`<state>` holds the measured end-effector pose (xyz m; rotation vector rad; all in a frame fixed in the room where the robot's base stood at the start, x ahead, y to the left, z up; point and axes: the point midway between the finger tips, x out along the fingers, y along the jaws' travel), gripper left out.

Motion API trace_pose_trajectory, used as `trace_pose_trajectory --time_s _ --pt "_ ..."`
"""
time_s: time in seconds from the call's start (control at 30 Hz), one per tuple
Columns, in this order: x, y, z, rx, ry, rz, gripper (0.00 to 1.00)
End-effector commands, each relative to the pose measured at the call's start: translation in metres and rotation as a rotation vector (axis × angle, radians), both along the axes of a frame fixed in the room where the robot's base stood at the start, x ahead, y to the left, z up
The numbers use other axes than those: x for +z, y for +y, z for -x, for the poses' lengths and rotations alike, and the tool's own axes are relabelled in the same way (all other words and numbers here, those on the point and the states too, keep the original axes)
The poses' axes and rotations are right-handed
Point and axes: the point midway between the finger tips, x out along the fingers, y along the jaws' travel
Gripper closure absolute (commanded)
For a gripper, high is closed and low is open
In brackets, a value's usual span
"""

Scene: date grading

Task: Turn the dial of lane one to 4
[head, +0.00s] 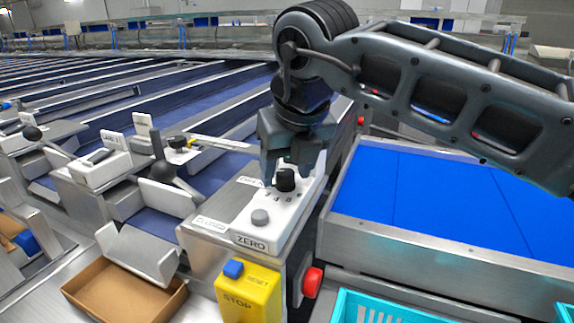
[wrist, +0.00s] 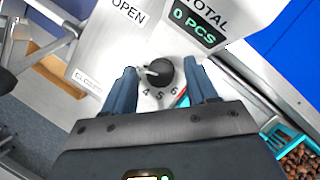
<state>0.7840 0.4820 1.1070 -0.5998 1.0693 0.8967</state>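A black round dial (head: 285,181) stands on a white control panel (head: 232,216). In the wrist view the dial (wrist: 161,72) has a white pointer mark on its left side, pointing left. The numbers 4, 5 and 6 are printed below it; the pointer is not at any of these. My gripper (head: 287,172) is above the panel, pointing down. In the wrist view its fingers (wrist: 161,85) are open, one on each side of the dial, with a small gap to it. The left finger may hide other numbers. No lane number is readable beside this dial.
A grey button (head: 261,217) is on the same panel by the ZERO label. A yellow STOP box (head: 249,296) and a red button (head: 312,282) are below. A blue belt (head: 440,205) lies right; levers (head: 176,172) stand left. A display (wrist: 194,25) reads 0 PCS.

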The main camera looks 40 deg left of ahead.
Motion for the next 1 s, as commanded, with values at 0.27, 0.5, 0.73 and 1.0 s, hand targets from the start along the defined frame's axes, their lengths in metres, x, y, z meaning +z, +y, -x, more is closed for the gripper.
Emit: trace_pose_trajectory --time_s 0.27,0.5,0.73,1.0 --pt "0.0004 -0.0001 -0.0001 0.0 0.0 0.0 0.68" --pt "0.0005 -0.0002 -0.0001 -0.001 0.0 0.0 0.91" --pt "0.0005 -0.0003 -0.0003 0.005 -0.001 -0.001 0.99" --pt "0.0 -0.001 -0.0016 0.092 -0.001 -0.001 0.99"
